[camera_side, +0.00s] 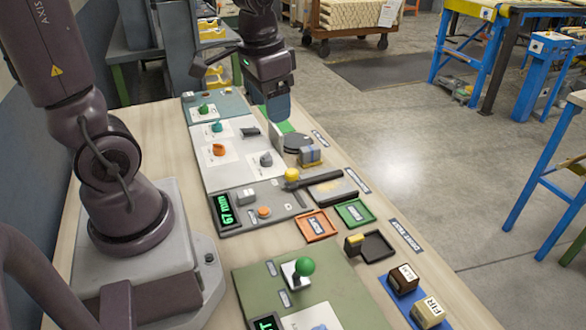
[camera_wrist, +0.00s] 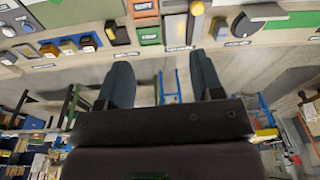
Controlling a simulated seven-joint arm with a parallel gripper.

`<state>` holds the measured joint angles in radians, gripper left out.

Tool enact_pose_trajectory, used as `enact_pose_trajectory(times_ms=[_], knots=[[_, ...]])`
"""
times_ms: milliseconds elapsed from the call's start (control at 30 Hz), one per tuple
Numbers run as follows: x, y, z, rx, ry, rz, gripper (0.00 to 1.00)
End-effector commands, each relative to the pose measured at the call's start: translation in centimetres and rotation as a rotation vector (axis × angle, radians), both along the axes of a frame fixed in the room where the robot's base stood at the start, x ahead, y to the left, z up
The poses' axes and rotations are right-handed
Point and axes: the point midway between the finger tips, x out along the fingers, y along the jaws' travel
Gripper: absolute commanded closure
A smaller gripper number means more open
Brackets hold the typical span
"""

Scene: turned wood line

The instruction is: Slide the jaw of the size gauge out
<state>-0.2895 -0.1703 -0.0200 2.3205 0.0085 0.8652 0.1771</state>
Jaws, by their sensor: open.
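The size gauge (camera_side: 262,200) is a dark grey panel with a green display (camera_side: 227,208) that reads 67 mm. A yellow-topped piece (camera_side: 291,174), which looks like its jaw handle, stands at the panel's far right end. This yellow top also shows in the wrist view (camera_wrist: 197,8), above the space between my fingers. My gripper (camera_side: 278,120) points down over the far part of the bench, beyond the gauge and apart from it. In the wrist view my gripper (camera_wrist: 160,64) has two dark fingers spread wide with nothing between them.
A round grey dial (camera_side: 297,143) and a small wood-toned block (camera_side: 309,155) lie close to my gripper. An orange tray (camera_side: 316,225) and a green tray (camera_side: 355,213) sit nearer. A green ball knob (camera_side: 305,266) stands up from the front panel.

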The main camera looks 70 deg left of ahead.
Motion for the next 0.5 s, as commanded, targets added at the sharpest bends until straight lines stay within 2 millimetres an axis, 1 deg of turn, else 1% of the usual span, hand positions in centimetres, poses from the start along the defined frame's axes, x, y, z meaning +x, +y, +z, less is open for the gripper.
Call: enact_pose_trajectory(times_ms=[33,100,267,333,400,467,500], knots=[[0.9,1.3,-1.5,-0.008,0.048,-0.025,0.40],[1.9,3.0,-3.3,-0.017,0.093,-0.085,0.40],[4.0,6.5,-7.6,-0.045,0.162,-0.270,0.40],[4.7,7.8,-9.4,-0.056,0.177,-0.374,0.40],[5.7,8.9,-10.8,-0.057,0.177,-0.494,0.40],[6.4,9.3,-11.3,-0.046,0.167,-0.593,0.40],[7.0,9.5,-11.2,-0.033,0.155,-0.654,0.40]])
